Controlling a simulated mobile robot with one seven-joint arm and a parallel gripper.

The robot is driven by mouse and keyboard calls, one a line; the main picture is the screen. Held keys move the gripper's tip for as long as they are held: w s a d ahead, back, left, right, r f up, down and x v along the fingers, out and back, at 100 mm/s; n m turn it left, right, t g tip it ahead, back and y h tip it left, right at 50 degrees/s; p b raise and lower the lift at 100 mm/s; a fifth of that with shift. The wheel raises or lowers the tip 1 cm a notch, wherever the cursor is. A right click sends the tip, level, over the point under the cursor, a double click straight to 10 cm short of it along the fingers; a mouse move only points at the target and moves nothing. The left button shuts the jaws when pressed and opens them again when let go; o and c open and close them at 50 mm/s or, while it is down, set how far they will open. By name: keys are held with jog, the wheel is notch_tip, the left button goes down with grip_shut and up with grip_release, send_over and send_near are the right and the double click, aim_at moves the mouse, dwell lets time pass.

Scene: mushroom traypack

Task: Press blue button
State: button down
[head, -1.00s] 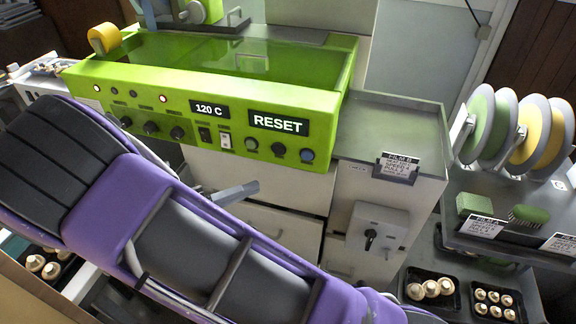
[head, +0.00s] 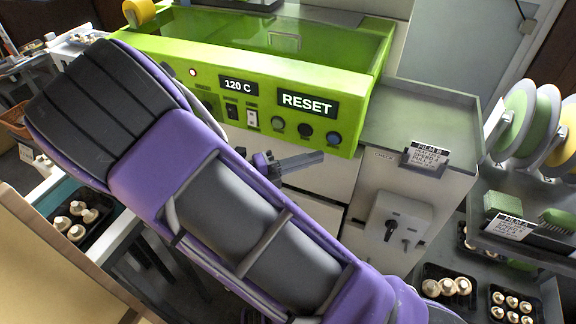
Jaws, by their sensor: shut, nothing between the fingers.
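The lime-green machine (head: 365,95) has a front panel with a RESET label (head: 307,104). Below the label are three round buttons: a grey-green one (head: 278,123), a dark one (head: 306,130) and a blue one (head: 333,138) at the right end. My gripper (head: 318,157) is shut and empty. In the picture its tips are just below the blue button, over the white cabinet front. I cannot tell how far the tips are from the panel. My purple arm hides the left part of the panel.
A grey counter (head: 420,115) with a FILM 8 sign (head: 427,156) adjoins the machine on the right. A grey switch box (head: 398,222) is on the cabinet below it. Film reels (head: 520,118) and mushroom trays (head: 447,285) stand at the right.

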aim_at(331, 138)
jog(key=w+d, duration=0.1)
jog(key=w, duration=0.1)
jog(key=w+d, duration=0.1)
jog(key=d, duration=0.1)
jog(key=shift+w+b, duration=0.35)
jog(key=shift+b, duration=0.05)
jog(key=shift+w, duration=0.1)
jog(key=shift+w+d+r+p, duration=0.25)
jog(key=shift+w+p, duration=0.15)
jog(key=shift+p, duration=0.65)
jog(key=shift+w+f+p, duration=0.15)
jog(key=shift+w+p, duration=0.15)
jog(key=shift+d, duration=0.1)
